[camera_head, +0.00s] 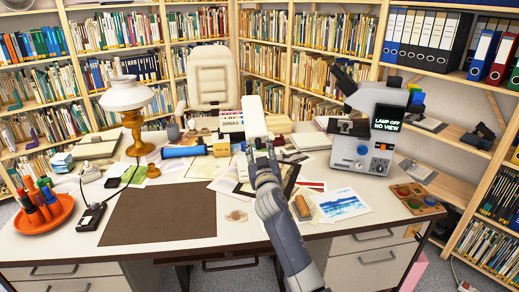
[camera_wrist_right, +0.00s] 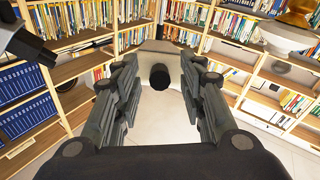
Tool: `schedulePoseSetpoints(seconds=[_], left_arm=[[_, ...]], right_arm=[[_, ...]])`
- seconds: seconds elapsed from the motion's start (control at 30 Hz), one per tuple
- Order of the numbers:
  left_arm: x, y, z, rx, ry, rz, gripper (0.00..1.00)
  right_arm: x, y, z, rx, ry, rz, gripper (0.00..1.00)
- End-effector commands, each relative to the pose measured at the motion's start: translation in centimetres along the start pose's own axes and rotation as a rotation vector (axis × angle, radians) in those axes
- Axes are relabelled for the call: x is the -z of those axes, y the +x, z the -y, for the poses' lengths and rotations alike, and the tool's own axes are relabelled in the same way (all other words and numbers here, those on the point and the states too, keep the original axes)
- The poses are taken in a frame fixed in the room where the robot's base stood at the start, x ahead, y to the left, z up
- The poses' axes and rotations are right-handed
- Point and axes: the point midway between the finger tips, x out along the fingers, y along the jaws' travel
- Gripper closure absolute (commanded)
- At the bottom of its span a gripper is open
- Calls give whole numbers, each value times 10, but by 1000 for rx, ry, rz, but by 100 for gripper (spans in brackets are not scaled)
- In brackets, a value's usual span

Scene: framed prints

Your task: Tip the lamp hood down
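A small screen (camera_head: 389,118) reads "LAMP OFF NO VIEW". My left gripper is not in the head view.
A brass lamp with a white shade (camera_head: 127,96) stands on the left of the desk. A grey microscope-like device (camera_head: 360,153) stands on the right. An orange tray of tools (camera_head: 42,222), a brown mat (camera_head: 158,214), papers and prints (camera_head: 343,204) cover much of the desk (camera_head: 235,240).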

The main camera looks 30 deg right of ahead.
Motion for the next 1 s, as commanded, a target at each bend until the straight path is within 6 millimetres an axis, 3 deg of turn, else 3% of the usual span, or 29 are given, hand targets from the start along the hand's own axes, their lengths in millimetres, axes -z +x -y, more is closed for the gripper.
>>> schedulePoseSetpoints(seconds=[0.37, 0.8, 1.0], left_arm=[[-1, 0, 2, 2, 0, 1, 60], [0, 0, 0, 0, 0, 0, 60], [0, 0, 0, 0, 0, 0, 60]], right_arm=[[2, -8, 0, 0, 1, -4, 62], [0, -85, 0, 0, 2, 0, 62], [0, -111, 0, 0, 1, -1, 62]])
